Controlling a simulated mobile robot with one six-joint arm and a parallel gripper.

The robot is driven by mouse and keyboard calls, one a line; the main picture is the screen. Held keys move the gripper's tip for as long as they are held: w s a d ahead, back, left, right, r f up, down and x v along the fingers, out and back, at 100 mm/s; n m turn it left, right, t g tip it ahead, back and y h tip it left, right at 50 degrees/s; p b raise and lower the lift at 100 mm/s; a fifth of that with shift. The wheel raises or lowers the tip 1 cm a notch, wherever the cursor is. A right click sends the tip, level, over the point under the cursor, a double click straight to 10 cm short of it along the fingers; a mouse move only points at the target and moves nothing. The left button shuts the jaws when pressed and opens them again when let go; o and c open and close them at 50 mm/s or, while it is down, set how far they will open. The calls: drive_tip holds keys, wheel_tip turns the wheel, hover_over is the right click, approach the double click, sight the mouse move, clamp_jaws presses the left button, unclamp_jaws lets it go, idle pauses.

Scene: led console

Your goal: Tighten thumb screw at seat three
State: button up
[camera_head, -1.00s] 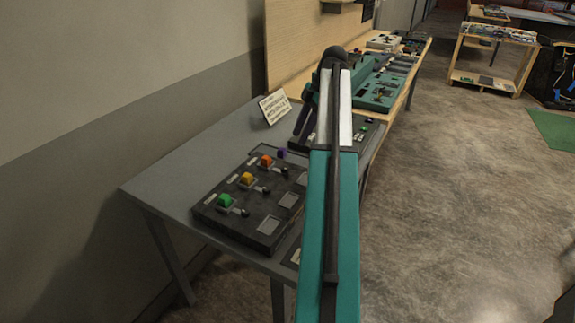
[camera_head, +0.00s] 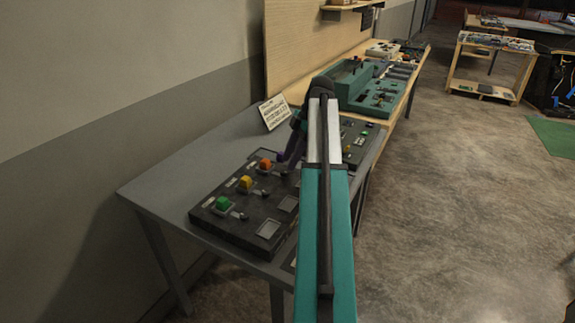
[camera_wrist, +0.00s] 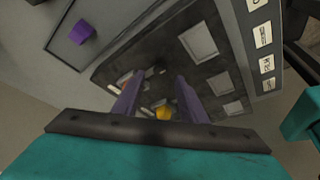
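The dark console (camera_head: 245,235) lies on the grey table, with a green block (camera_head: 223,203), a yellow block (camera_head: 246,183) and an orange block (camera_head: 265,164) in a row. A black thumb screw (camera_head: 284,174) sits beside the orange block, the third from the near end; seat numbers are unreadable. More screws stand beside the yellow block (camera_head: 265,192) and the green block (camera_head: 243,216). My gripper (camera_head: 288,159) is over the console's far end. In the wrist view its purple fingers (camera_wrist: 160,78) are apart, with a dark screw (camera_wrist: 152,72) showing between them. Contact cannot be told.
A purple block (camera_wrist: 82,32) sits on a grey surface beside the console in the wrist view. A white sign (camera_head: 274,112) stands at the table's back. A second panel (camera_head: 358,140) and a wooden bench with teal equipment (camera_head: 365,88) lie beyond.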

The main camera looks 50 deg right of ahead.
sight(285, 171)
drive_tip(key=shift+x, duration=1.7)
drive_tip(key=c, duration=0.9)
drive_tip(key=shift+d, duration=0.25)
clamp_jaws()
drive_tip(key=shift+a, duration=0.2)
